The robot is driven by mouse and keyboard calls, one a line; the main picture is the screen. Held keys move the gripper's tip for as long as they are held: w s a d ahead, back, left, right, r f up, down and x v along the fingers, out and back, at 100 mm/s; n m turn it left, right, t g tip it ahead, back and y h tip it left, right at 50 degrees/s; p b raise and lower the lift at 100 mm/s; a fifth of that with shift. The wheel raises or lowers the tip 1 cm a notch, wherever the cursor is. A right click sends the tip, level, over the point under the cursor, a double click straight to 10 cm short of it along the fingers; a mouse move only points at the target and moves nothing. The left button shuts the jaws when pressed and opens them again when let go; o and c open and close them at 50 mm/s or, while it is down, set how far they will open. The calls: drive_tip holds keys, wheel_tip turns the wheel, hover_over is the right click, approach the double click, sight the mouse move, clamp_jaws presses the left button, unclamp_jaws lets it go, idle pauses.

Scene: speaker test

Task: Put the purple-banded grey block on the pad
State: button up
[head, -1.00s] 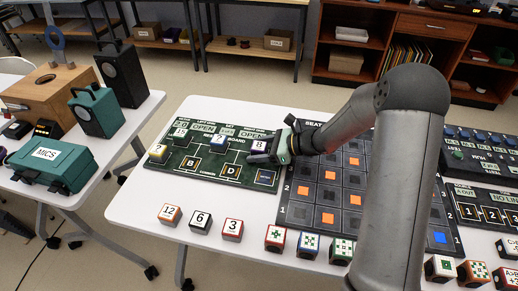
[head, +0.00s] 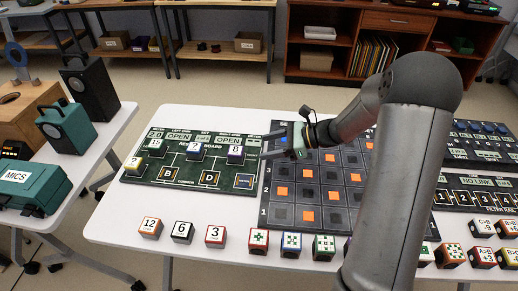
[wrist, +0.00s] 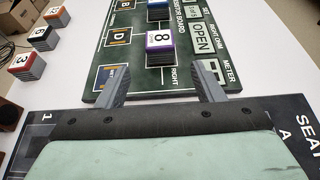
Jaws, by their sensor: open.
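A block marked 8 (head: 236,151) with a purple band sits on the right part of the green board (head: 165,174); it also shows in the wrist view (wrist: 160,48). My gripper (head: 266,146) is open and empty, just right of that block, with its fingers pointing left toward it. In the wrist view the block is beyond and between the open fingertips (wrist: 162,76), apart from them. The board has outlined squares: one marked B, one marked D (head: 209,178), and a blue-outlined one (head: 244,182) at its right. I cannot tell which surface is the pad.
Other blocks stand on the board, including a yellow-banded one (head: 134,165). Numbered blocks 12, 6 (head: 182,231) and 3 line the table's front, beside several patterned cubes. A dark grid panel (head: 284,215) with orange squares lies right of the board. My arm hides part of the table.

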drive_tip(key=shift+s+d+r, duration=0.15)
drive_tip(key=shift+d, duration=0.05)
drive_tip(key=s+n+g+h, duration=0.1)
drive_tip(key=s+n, duration=0.1)
drive_tip(key=s, duration=0.1)
drive_tip(key=s+a+r+n+g+h, duration=0.1)
drive_tip(key=s+n, duration=0.1)
drive_tip(key=s, duration=0.1)
drive_tip(key=s+a+n+g+h, duration=0.1)
drive_tip(key=s, duration=0.2)
drive_tip(key=shift+r+n, duration=0.35)
drive_tip(key=shift+n, duration=0.05)
drive_tip(key=s+n+h, duration=0.2)
drive_tip(key=s, duration=0.1)
drive_tip(key=s+n+g, duration=0.1)
drive_tip(key=s, duration=0.1)
drive_tip(key=shift+s+d+r+n+h, duration=0.2)
drive_tip(key=shift+r+n+h, duration=0.1)
drive_tip(key=shift+h, duration=0.1)
drive_tip(key=s+d+n+h, duration=0.3)
drive_tip(key=s+n, duration=0.2)
drive_tip(key=s, duration=0.1)
drive_tip(key=s+d+r+n+t+h, duration=0.1)
drive_tip(key=s+d+n+h, duration=0.3)
drive_tip(key=s+n, duration=0.2)
drive_tip(key=shift+s+h, duration=0.3)
drive_tip(key=shift+s, duration=0.45)
